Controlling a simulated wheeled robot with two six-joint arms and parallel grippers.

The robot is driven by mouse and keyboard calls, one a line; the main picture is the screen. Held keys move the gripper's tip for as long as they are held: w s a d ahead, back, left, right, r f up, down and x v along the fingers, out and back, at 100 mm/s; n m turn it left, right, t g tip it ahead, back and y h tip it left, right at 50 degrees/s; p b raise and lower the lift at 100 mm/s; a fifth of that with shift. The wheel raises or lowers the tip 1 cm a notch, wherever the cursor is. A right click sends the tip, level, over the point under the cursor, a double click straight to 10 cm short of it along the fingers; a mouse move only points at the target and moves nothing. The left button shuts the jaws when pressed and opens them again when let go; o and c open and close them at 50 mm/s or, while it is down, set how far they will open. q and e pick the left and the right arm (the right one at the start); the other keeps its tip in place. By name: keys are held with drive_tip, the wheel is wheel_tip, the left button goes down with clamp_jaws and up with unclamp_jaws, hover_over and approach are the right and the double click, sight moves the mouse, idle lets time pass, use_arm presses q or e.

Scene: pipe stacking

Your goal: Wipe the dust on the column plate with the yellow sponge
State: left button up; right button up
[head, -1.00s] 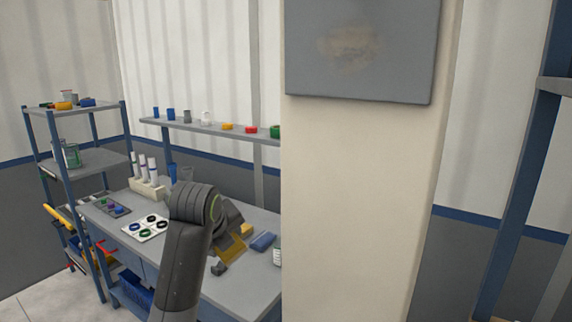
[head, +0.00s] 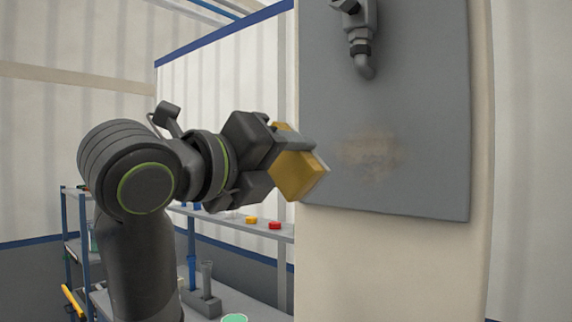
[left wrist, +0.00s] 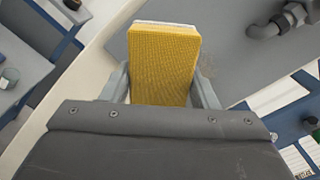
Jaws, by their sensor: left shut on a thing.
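The column plate (head: 430,120) is a grey panel on the cream column, with a brownish dust patch (head: 370,155) on its lower middle. My left gripper (head: 285,160) is shut on the yellow sponge (head: 300,175), just left of the dust patch, near the plate's left edge. In the left wrist view the sponge (left wrist: 163,65) sticks out between the fingers, with a pale layer at its far end. The plate (left wrist: 235,60) lies behind it, and a little dust shows right of the sponge. I cannot tell whether the sponge touches the plate. My right gripper is not in view.
A grey pipe fitting with a bent elbow (head: 361,45) sticks out from the upper part of the plate, above the dust. A shelf (head: 245,225) with small coloured parts and a workbench stand behind and below my left arm.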

sight(328, 162)
use_arm(q)
drive_tip(key=shift+x, duration=0.75)
drive_tip(key=shift+p+x, duration=0.45)
drive_tip(key=shift+x, duration=1.55)
drive_tip(key=shift+x, duration=1.05)
drive_tip(key=shift+s+f, duration=0.1)
